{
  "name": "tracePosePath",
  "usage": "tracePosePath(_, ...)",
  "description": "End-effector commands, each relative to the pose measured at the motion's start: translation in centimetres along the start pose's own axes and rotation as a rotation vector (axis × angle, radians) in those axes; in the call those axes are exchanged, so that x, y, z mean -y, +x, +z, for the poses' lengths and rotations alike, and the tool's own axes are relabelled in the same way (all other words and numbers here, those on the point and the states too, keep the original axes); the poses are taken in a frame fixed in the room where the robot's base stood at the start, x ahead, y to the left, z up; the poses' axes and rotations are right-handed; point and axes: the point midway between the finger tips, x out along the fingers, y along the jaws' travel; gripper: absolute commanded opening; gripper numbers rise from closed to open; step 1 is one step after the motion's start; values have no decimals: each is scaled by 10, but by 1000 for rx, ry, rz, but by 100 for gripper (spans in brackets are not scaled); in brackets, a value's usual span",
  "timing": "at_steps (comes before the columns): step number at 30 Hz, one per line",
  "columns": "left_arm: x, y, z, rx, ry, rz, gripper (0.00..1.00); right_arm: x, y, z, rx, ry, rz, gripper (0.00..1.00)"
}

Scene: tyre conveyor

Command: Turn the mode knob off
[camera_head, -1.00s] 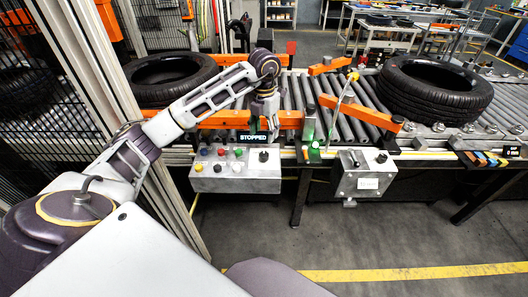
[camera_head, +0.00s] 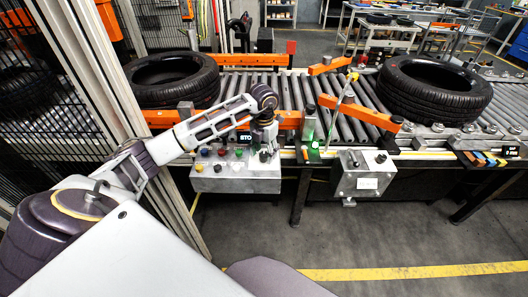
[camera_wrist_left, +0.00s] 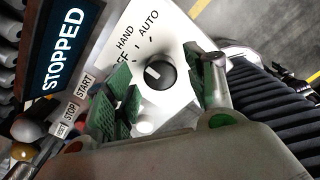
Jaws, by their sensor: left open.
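The black mode knob (camera_wrist_left: 160,74) sits on a white plate lettered HAND and AUTO, with a partly hidden label ending in FF. Its white mark is on the upper-left side of its face; I cannot tell exactly which label it points at. In the head view the knob (camera_head: 264,156) is at the right of the grey control box (camera_head: 235,183). My left gripper (camera_wrist_left: 163,95) is open, its green-padded fingers on either side of the knob, apart from it as far as I can see. In the head view the gripper (camera_head: 265,148) is just above the box. My right gripper is not in view.
A STOPPED display (camera_wrist_left: 62,50) and START and STOP buttons are beside the left finger. Tyres (camera_head: 170,78) (camera_head: 435,88) lie on the roller conveyor (camera_head: 300,95). A second box (camera_head: 366,174) hangs to the right. The floor in front is clear.

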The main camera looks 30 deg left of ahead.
Motion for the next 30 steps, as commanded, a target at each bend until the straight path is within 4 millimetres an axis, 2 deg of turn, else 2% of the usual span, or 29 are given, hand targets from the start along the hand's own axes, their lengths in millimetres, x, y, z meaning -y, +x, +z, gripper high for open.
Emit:
tracePosePath(9, 0, 1, 0, 0, 0, 0, 55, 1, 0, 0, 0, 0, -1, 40)
tracePosePath(20, 0, 1, 0, 0, 0, 0, 8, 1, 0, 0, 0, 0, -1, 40)
tracePosePath(30, 0, 1, 0, 0, -27, 1, 8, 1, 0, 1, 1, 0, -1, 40)
